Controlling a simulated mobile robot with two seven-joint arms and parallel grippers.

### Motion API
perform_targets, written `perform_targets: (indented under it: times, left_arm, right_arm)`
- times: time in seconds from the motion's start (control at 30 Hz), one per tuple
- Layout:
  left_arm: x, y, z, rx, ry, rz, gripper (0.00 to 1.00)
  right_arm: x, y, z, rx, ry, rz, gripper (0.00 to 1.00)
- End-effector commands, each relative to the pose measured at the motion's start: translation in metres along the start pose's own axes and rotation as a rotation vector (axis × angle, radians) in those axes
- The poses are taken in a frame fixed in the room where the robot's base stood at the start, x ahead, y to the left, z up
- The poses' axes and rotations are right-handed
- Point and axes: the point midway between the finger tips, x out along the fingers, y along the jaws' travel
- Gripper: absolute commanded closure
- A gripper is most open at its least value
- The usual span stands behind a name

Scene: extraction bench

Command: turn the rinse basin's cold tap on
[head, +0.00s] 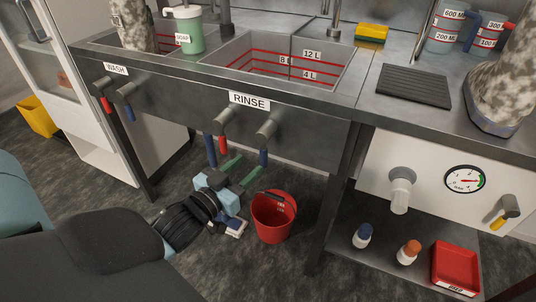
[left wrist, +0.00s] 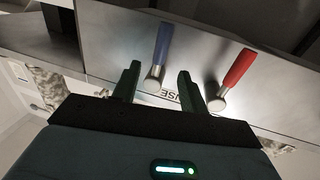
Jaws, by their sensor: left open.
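The rinse basin (head: 285,65) is set in the steel bench, with a RINSE label on its front. Below the label are two taps: one with a red handle (head: 222,145) and one with a blue handle (head: 263,158), both hanging down. My left gripper (head: 242,170) is open and empty, low in front of the bench, its fingers pointing toward the blue handle. In the left wrist view, the blue handle (left wrist: 163,42) shows between the fingertips (left wrist: 158,72), and the red handle (left wrist: 238,68) lies right of them. I cannot tell whether the fingers touch the blue handle. My right gripper is out of view.
A red bucket (head: 273,217) stands on the floor beside my left gripper. The wash taps (head: 118,85) are at the left. A lower shelf (head: 390,262) at the right holds two small bottles and a red tray (head: 455,268). A bench leg (head: 328,210) stands right of the bucket.

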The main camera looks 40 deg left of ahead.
Motion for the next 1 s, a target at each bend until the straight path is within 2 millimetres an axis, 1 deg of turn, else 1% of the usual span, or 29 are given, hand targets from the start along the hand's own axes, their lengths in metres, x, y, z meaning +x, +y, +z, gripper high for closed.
perform_targets:
  times: [0.17,0.4,0.53,0.7,0.97,1.0]
  left_arm:
    - [0.019,0.0,0.0,0.002,0.001,0.001,0.57]
    - [0.052,0.0,0.001,0.001,0.0,0.001,0.57]
    - [0.065,0.001,0.001,0.001,-0.001,0.001,0.57]
    - [0.074,0.001,0.001,0.001,-0.002,0.001,0.57]
    - [0.075,0.001,0.001,0.001,-0.002,0.001,0.57]
    - [0.075,0.001,0.001,0.001,-0.002,0.001,0.58]
  right_arm:
    - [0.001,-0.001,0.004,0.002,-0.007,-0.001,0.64]
    - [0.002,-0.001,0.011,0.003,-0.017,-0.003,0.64]
    - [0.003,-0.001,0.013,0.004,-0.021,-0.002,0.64]
    - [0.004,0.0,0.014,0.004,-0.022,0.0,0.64]
    - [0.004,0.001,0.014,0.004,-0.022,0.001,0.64]
    - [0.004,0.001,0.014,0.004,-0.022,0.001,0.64]
